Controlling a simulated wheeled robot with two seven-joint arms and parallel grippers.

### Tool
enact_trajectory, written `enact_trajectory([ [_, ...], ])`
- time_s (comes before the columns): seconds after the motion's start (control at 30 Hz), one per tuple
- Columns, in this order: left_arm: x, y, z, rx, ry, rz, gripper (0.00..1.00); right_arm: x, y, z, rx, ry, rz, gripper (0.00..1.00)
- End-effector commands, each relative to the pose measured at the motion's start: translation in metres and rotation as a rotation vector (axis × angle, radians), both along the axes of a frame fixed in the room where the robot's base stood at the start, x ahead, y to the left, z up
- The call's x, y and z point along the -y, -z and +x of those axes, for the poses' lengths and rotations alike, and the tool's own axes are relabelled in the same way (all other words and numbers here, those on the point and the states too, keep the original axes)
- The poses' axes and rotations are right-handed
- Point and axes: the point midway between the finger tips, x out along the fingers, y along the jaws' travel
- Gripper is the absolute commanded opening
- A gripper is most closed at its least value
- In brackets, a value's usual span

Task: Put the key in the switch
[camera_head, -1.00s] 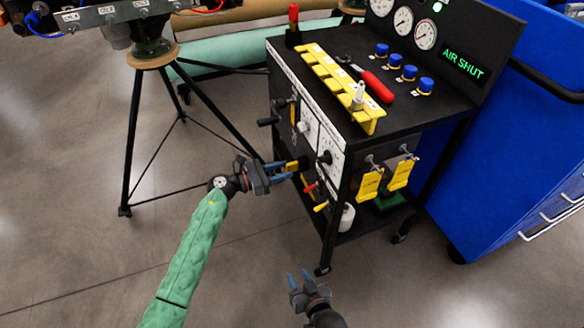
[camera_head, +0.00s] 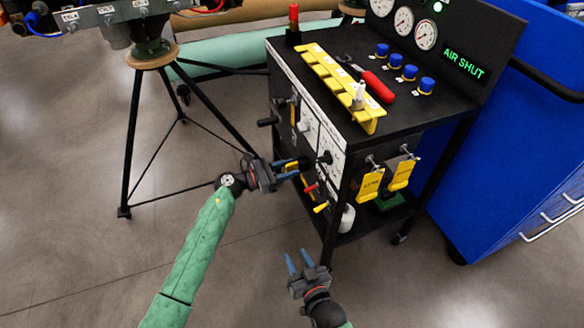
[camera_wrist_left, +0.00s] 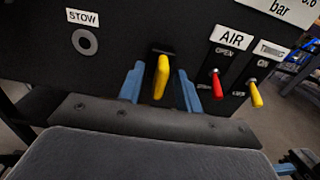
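A yellow key (camera_wrist_left: 161,77) stands upright on the black front panel of the cart, in front of a dark opening or holder. I cannot tell whether it sits inside it. My left gripper (camera_wrist_left: 160,88) is open, its blue fingers on either side of the key with a gap at each side. In the head view the left gripper (camera_head: 287,168) is at the cart's front face. A round ring-shaped socket (camera_wrist_left: 84,42) under a STOW label is left of the key. Which fitting is the switch is unclear. My right gripper (camera_head: 298,262) is open and empty, low in front of the cart.
A red lever (camera_wrist_left: 217,85) under AIR and a yellow lever (camera_wrist_left: 255,93) stick out close to the right of my left fingers. Yellow tags (camera_head: 370,185) hang on the cart's side. A tripod stand (camera_head: 133,140) is at left; a blue cabinet (camera_head: 520,150) is at right.

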Motion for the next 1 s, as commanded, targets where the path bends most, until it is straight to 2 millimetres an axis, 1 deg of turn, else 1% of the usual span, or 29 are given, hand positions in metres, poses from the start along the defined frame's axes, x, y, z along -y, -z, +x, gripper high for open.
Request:
enact_trajectory([
  [0.03,-0.0001,0.0002,0.0001,0.000,0.000,0.000,0.35,0.0011,0.0064,-0.0056,-0.013,0.000,-0.003,0.36],
  [0.07,-0.0001,0.0004,0.0001,0.000,0.000,0.000,0.35,0.0010,0.0082,-0.0069,-0.016,0.000,-0.003,0.36],
  [0.23,-0.0009,0.0011,0.0004,0.001,-0.001,0.000,0.35,0.0007,0.0119,-0.0068,-0.016,0.000,-0.003,0.36],
  [0.97,0.0000,-0.0002,-0.0001,0.000,0.000,0.000,0.35,0.0003,0.0157,-0.0064,-0.016,-0.001,-0.001,0.36],
  [1.0,0.0000,-0.0001,-0.0001,0.000,0.000,0.000,0.33,0.0002,0.0157,-0.0064,-0.016,-0.001,-0.001,0.36],
])
